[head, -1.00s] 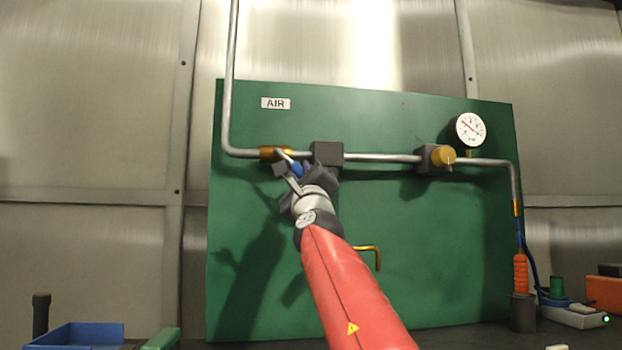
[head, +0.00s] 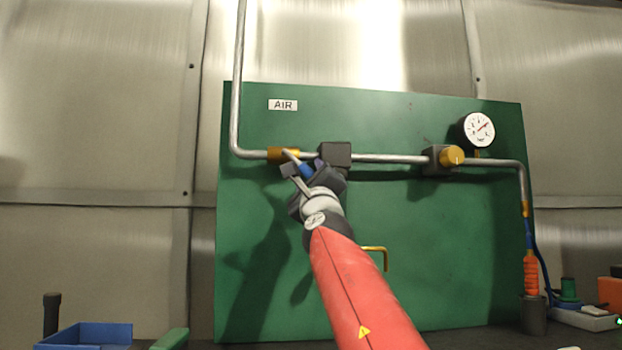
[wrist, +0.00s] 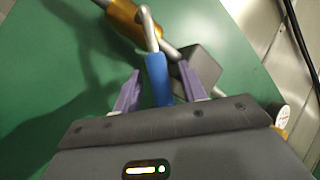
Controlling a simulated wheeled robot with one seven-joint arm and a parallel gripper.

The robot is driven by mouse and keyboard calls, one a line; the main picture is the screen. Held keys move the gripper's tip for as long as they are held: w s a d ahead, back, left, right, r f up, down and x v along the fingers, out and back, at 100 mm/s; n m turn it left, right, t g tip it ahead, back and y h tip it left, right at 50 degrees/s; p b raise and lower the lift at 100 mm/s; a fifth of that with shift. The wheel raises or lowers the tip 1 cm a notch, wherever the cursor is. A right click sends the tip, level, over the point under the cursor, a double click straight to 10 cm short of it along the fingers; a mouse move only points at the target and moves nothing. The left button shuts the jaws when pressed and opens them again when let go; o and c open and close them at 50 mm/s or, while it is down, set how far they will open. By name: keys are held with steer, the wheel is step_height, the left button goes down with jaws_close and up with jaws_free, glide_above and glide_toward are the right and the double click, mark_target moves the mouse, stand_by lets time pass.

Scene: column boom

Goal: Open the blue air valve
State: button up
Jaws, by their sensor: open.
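The air valve is a brass body (head: 283,154) on the pipe under the AIR label. Its lever is silver metal with a blue grip (head: 306,171), slanting down and right, at an angle to the pipe. The blue grip also shows in the wrist view (wrist: 157,80). My gripper (head: 304,172) is open around the grip. In the wrist view its purple fingers (wrist: 160,72) stand on either side of the grip, with a visible gap on the left and a narrower one on the right. The gauge (head: 479,129) has its red needle pointing up and right.
A dark block (head: 335,154) sits on the pipe close to my fingers. A regulator with a yellow knob (head: 451,156) is farther right. A brass hook (head: 377,253) sticks out of the green panel (head: 430,270) below. A blue bin (head: 88,335) stands at lower left.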

steer(key=b+v, duration=0.5)
steer(key=v, duration=0.2)
steer(key=shift+s, duration=0.15)
